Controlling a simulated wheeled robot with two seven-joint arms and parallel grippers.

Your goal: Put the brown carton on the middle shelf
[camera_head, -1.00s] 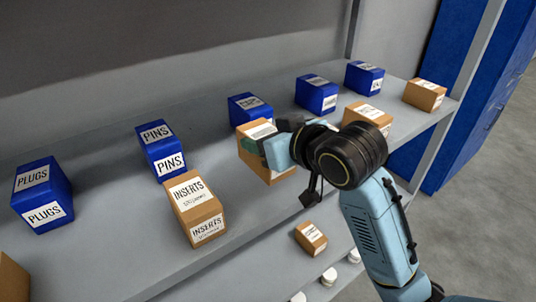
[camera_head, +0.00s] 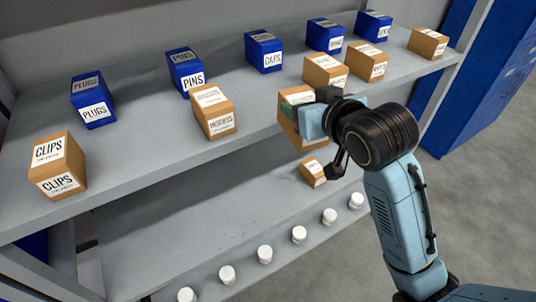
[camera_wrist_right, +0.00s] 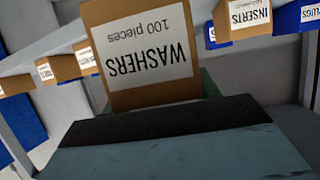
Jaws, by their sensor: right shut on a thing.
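My right gripper (camera_head: 308,117) is shut on a brown carton (camera_head: 288,122), which hangs slightly tilted at the front edge of the upper shelf (camera_head: 140,165). The right wrist view shows this carton (camera_wrist_right: 140,45) close up, with a white label reading WASHERS, 100 pieces, upside down. The gripper hides part of it in the head view. Below the upper shelf is a lower shelf (camera_head: 190,235). My left gripper is not in view.
On the upper shelf stand several blue boxes at the back, and brown cartons marked CLIPS (camera_head: 57,165) and INSERTS (camera_head: 213,112), with more at right (camera_head: 325,70). White round containers (camera_head: 265,254) line the lower shelf's front. Its left and middle behind them are clear.

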